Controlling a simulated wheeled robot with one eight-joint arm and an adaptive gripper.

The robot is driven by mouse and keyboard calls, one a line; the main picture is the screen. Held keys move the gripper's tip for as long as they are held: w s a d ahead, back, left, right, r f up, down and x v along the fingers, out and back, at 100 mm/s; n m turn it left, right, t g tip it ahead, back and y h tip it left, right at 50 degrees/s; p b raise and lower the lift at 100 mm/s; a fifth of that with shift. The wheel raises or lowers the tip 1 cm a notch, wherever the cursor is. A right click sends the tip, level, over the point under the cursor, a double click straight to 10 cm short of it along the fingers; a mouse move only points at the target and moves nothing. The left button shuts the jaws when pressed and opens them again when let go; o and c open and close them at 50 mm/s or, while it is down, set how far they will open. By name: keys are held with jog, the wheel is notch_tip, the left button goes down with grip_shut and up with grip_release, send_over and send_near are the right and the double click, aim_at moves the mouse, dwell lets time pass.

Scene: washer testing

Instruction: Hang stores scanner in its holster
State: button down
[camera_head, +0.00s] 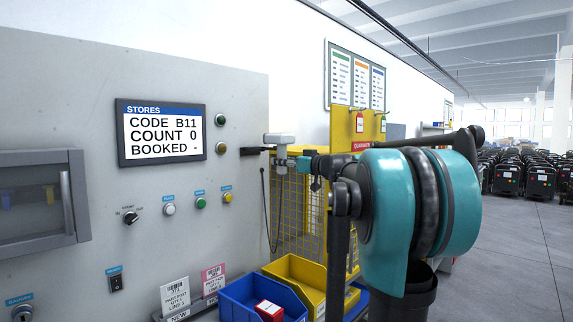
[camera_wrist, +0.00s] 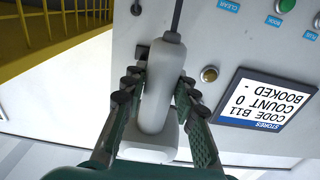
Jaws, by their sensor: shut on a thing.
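The stores scanner (camera_head: 280,138) is a pale grey handheld unit with a wide head and a dark cord. In the head view it is upright, head up, at the panel's right edge. My gripper (camera_head: 290,163) is shut on its handle; the wrist view shows the fingers (camera_wrist: 158,88) on either side of the scanner body (camera_wrist: 155,110). A black bracket, apparently the holster (camera_head: 256,150), juts from the panel right beside the scanner. Part of it shows behind the scanner in the wrist view (camera_wrist: 141,50). I cannot tell whether the scanner touches or sits in it.
The grey panel (camera_head: 60,110) carries a STORES screen (camera_head: 161,133) reading CODE B11, COUNT 0, plus buttons. Below are a blue bin (camera_head: 245,300), a yellow bin (camera_head: 300,275) and label cards (camera_head: 175,296). A yellow mesh cage (camera_head: 300,215) stands behind my arm.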

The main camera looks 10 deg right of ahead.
jog(key=x, duration=1.1)
jog(key=shift+f, duration=0.15)
jog(key=shift+s+d, duration=0.1)
dwell(1.0)
jog(key=shift+f, duration=0.5)
jog(key=c, duration=1.1)
grip_release()
